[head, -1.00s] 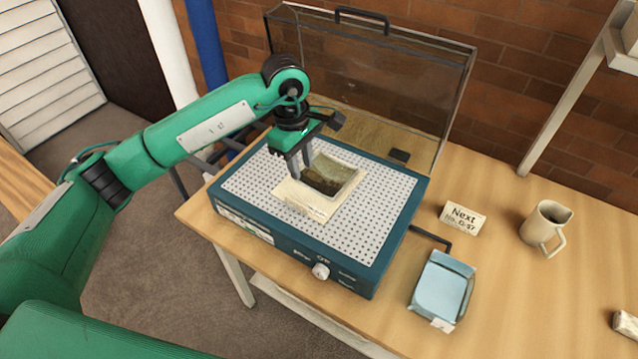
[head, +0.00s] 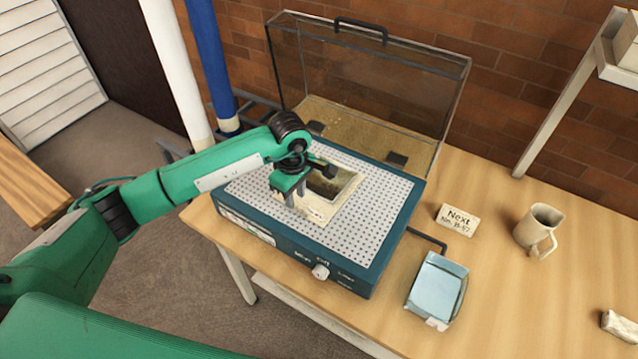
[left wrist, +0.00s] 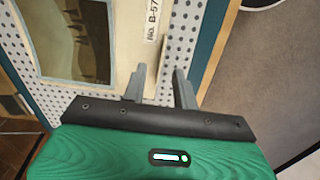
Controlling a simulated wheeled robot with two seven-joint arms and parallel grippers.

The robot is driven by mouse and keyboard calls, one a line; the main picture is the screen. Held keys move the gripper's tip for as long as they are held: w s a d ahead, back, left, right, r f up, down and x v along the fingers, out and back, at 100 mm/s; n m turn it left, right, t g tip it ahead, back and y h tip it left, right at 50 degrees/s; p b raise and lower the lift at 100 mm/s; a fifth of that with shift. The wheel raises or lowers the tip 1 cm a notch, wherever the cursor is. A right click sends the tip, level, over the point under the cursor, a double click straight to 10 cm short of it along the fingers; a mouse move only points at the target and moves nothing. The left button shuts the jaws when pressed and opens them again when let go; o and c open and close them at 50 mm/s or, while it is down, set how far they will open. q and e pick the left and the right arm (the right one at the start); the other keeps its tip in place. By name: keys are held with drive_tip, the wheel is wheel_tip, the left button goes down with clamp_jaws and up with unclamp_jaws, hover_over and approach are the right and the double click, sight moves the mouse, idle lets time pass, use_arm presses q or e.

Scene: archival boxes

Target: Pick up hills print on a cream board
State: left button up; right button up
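The hills print on a cream board (head: 322,212) lies flat on the white perforated top of a blue-green box. Its dark picture of hills (head: 338,184) and cream margin also show in the left wrist view (left wrist: 118,70), with a label reading "No. B-57". My left gripper (head: 297,199) is low over the board's near left margin. In the left wrist view its fingers (left wrist: 160,85) are apart, with the board's edge between or below them; I cannot tell whether they touch it. The arm and gripper hide part of the board. My right gripper is not in view.
A blue tray (head: 437,288), a "Next" card (head: 457,219) and a cream jug (head: 538,228) stand right on the wooden table (head: 500,270).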

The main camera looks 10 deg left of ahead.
use_arm(q)
drive_tip(key=shift+f+p, duration=0.45)
drive_tip(key=shift+f, duration=1.1)
clamp_jaws()
drive_tip(key=shift+r, duration=0.1)
